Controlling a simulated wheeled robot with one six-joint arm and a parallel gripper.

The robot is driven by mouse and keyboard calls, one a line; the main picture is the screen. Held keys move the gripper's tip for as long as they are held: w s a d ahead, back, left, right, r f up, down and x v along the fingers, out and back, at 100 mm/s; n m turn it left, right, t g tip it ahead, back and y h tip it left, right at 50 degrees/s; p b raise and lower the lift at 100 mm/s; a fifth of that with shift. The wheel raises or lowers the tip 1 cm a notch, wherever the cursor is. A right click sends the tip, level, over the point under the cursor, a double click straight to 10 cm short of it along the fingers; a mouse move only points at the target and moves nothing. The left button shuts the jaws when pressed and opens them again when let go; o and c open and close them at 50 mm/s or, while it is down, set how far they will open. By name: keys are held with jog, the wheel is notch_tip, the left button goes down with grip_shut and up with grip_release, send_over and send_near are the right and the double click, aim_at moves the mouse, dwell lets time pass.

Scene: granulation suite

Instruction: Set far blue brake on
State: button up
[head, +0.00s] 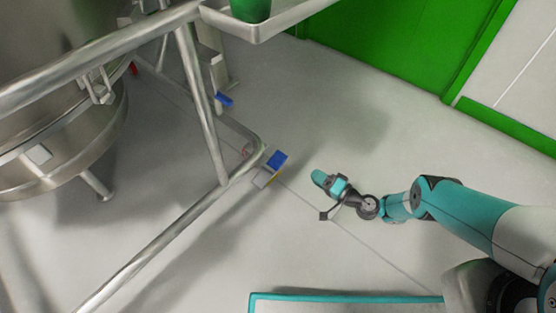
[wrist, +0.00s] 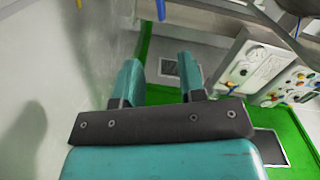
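The far blue brake (head: 224,100) is a small blue pedal low on the steel frame, near the floor behind the nearer corner. A nearer blue brake (head: 277,160) sits at the frame's front corner, with a yellow edge beside it. My gripper (head: 320,178) is to the right of the nearer brake, apart from both brakes, over the floor. In the wrist view my gripper (wrist: 160,80) has its two teal fingers apart with nothing between them. Whether either brake is on cannot be told.
A steel tube frame (head: 205,105) carries a large round steel vessel (head: 70,150) on the left. A tray (head: 290,18) with a green container (head: 250,8) juts out above. Grey floor (head: 340,110) is clear between the frame and the green wall (head: 400,40).

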jog(key=s+f, duration=0.1)
jog(key=s, duration=0.2)
jog(key=b, duration=1.2)
send_near(278, 159)
jog(key=shift+m+t, duration=0.4)
jog(key=x, duration=0.3)
jog(key=f+x, duration=0.1)
jog(key=x, duration=0.5)
jog(key=shift+s+a+f, duration=0.15)
jog(key=shift+w+a, duration=0.3)
jog(key=shift+a, duration=0.05)
grip_shut()
